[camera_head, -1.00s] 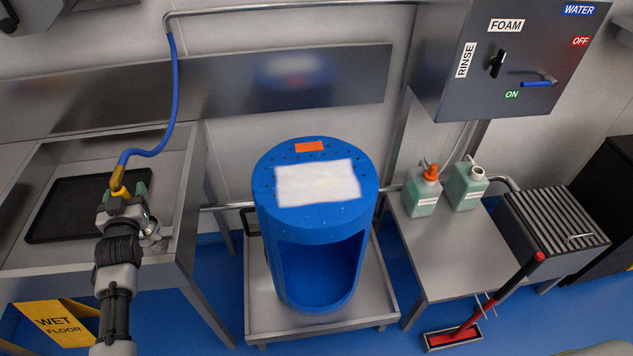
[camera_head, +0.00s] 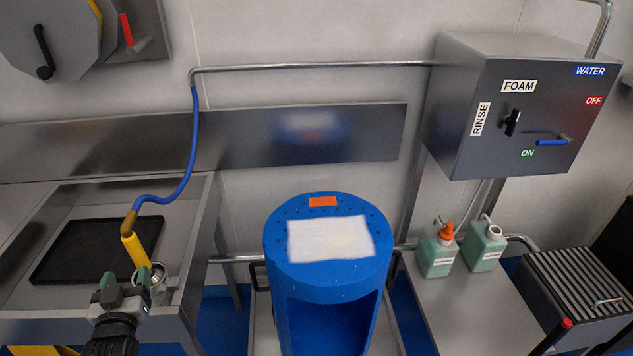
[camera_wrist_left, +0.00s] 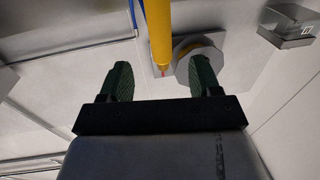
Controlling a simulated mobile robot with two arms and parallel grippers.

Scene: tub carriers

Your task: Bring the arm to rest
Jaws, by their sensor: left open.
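My left gripper (camera_head: 122,284) is low at the left of the head view, at the front of the steel sink. Its green fingers are spread apart with nothing between them, and the left wrist view shows the same open fingers (camera_wrist_left: 160,85). A yellow spray wand (camera_head: 135,250) on a blue hose (camera_head: 187,160) stands just beyond the fingertips. It also shows in the left wrist view (camera_wrist_left: 160,35), beyond the fingers. A round metal fitting (camera_head: 156,274) is close to the wand's lower end. My right gripper is not seen.
The sink (camera_head: 207,200) holds a black mat (camera_head: 85,250). A blue tub (camera_head: 325,277) with a white sheet on top stands in the middle. Green bottles (camera_head: 437,257) stand on a steel table (camera_head: 455,305). A control box (camera_head: 460,120) hangs at upper right.

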